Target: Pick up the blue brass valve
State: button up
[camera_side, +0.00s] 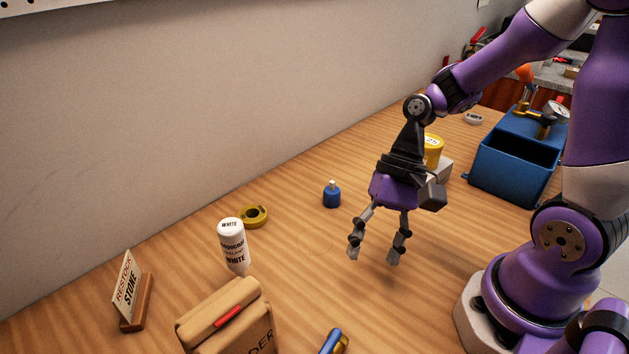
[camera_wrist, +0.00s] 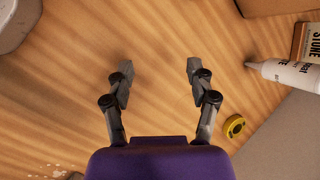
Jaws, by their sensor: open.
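A blue and brass-yellow piece (camera_side: 334,342), which looks like the blue brass valve, lies on the table at the bottom edge of the side view. It is partly cut off by the frame. I do not see it in the wrist view. My gripper (camera_side: 373,255) is open and empty, pointing down above the wooden table, up and to the right of that piece in the side view. In the wrist view my gripper (camera_wrist: 160,67) has its two fingers apart with only bare wood between them.
A small blue bottle (camera_side: 332,196), yellow tape roll (camera_side: 254,216), white sealant bottle (camera_side: 232,246), sign (camera_side: 133,290) and cardboard box (camera_side: 228,322) stand to the left. A yellow tub (camera_side: 433,150) and blue toolbox (camera_side: 513,160) are behind. The table below my gripper is clear.

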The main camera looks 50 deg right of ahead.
aim_at(329, 353)
jog(key=a+m+y, duration=0.1)
jog(key=m+y, duration=0.1)
jog(key=s+a+f+m+g+y, duration=0.1)
jog(key=m, duration=0.1)
jog(key=a+f+m+y, duration=0.1)
jog(key=m+y, duration=0.1)
jog(key=shift+s+a+f+g+y, duration=0.1)
jog(key=shift+s+a+g+y, duration=0.2)
jog(key=shift+a, duration=0.1)
jog(key=shift+a+m+y, duration=0.4)
jog(key=shift+m+y, duration=0.4)
jog(key=shift+m, duration=0.1)
jog(key=x, duration=0.4)
jog(key=shift+s+a, duration=0.1)
jog(key=shift+a, duration=0.3)
jog(key=x, duration=0.5)
jog(key=shift+a+f, duration=0.25)
grip_shut()
